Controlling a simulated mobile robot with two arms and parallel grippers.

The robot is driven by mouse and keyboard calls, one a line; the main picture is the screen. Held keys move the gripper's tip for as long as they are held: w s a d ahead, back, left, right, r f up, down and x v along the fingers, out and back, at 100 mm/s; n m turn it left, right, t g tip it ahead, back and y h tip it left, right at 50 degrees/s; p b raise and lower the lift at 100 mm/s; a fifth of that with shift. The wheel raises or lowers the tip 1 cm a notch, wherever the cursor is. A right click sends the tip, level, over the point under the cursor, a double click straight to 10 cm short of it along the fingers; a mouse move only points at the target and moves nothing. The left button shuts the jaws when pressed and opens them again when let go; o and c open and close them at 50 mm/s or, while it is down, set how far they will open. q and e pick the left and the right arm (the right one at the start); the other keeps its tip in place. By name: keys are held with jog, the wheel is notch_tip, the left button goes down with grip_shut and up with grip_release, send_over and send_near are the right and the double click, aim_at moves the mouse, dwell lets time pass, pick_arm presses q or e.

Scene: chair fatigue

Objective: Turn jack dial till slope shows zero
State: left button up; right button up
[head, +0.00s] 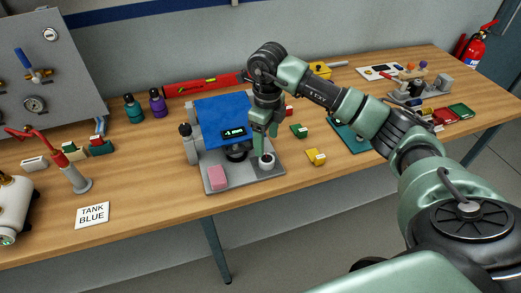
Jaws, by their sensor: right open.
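The device has a grey base plate (230,184) on the wooden bench, with a tilted blue plate (215,112) above it. A small black display (234,132) on the blue plate's front edge shows light digits too small to read surely. A black round part (237,154) sits under that edge. A dark knob with a pale top (266,160) stands at the base's right side; I cannot tell which of these is the jack dial. My right gripper (267,151) points down just above the pale-topped knob, open; contact is unclear. My left gripper is not in view.
A yellow block (316,156) and a green block (299,131) lie right of the base. A red level (205,86) lies behind. A "TANK BLUE" card (92,215) lies left, with clear bench between.

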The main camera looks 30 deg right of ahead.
aim_at(266, 158)
jog(key=f, duration=0.1)
jog(key=f+p, duration=0.1)
jog(key=f, duration=0.1)
jog(key=shift+s+f, duration=0.2)
jog(key=shift+s, duration=0.1)
notch_tip(266, 158, down, 3)
jog(key=shift+w+f+p, duration=0.15)
jog(key=shift+f+p, duration=0.05)
jog(key=shift+p, duration=0.35)
jog(key=shift+f, duration=0.35)
jog(key=c, duration=1.4)
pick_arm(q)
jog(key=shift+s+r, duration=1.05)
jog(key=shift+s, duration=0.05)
